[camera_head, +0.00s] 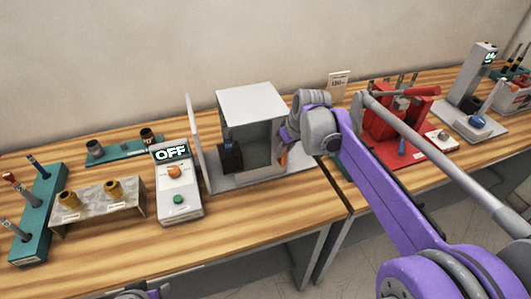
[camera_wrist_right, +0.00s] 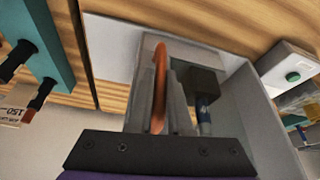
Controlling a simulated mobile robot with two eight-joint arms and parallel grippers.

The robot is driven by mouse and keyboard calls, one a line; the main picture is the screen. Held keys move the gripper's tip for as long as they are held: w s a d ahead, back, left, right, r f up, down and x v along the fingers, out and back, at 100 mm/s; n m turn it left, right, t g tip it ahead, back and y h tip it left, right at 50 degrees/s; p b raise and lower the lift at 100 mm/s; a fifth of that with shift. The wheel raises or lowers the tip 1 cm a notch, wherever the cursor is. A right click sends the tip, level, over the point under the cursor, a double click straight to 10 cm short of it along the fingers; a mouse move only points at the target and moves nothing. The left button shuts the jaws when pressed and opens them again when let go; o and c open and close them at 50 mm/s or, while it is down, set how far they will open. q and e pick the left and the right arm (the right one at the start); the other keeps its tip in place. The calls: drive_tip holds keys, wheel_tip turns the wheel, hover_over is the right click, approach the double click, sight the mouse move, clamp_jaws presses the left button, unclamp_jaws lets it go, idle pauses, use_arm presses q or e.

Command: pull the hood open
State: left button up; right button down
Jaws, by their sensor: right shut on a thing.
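The hood (camera_head: 252,97) is a grey box with a white top, standing on the bench in the middle of the head view. Its front side shows the inside, where a dark block (camera_head: 231,157) stands. The same block shows in the wrist view (camera_wrist_right: 207,84) with a blue-tipped piece below it. My right gripper (camera_head: 287,150) is at the hood's right side. In the wrist view its fingers (camera_wrist_right: 160,100) are closed on an orange curved handle (camera_wrist_right: 160,60). The handle's joint to the hood is hidden. Only a small part of my left arm shows at the bottom edge; its gripper is out of view.
A control box (camera_head: 180,190) reading OFF, with an orange knob and green button, stands left of the hood. A white panel (camera_head: 193,130) stands upright between them. A red device (camera_head: 395,125) stands to the right. A bench gap lies below my right arm.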

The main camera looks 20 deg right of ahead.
drive_tip(key=d, duration=0.8)
drive_tip(key=shift+w+d, duration=0.15)
drive_tip(key=shift+d, duration=0.2)
drive_tip(key=c, duration=0.8)
unclamp_jaws()
drive_tip(key=shift+c, duration=0.2)
drive_tip(key=a+v, duration=0.1)
drive_tip(key=v, duration=0.9)
drive_tip(key=shift+d+r+p, duration=0.35)
drive_tip(key=shift+d+r, duration=0.05)
drive_tip(key=shift+d, duration=0.1)
drive_tip(key=s+a+f+m, duration=0.1)
drive_tip(key=s+a+f, duration=0.6)
drive_tip(key=s+f, duration=0.2)
drive_tip(key=s+a+f+m+t+h, duration=0.1)
drive_tip(key=s+a+f, duration=0.6)
drive_tip(key=s, duration=0.6)
wheel_tip(320, 180, down, 3)
drive_tip(key=shift+a+r+m, duration=0.15)
drive_tip(key=shift+a+m, duration=0.15)
drive_tip(key=shift+a, duration=0.05)
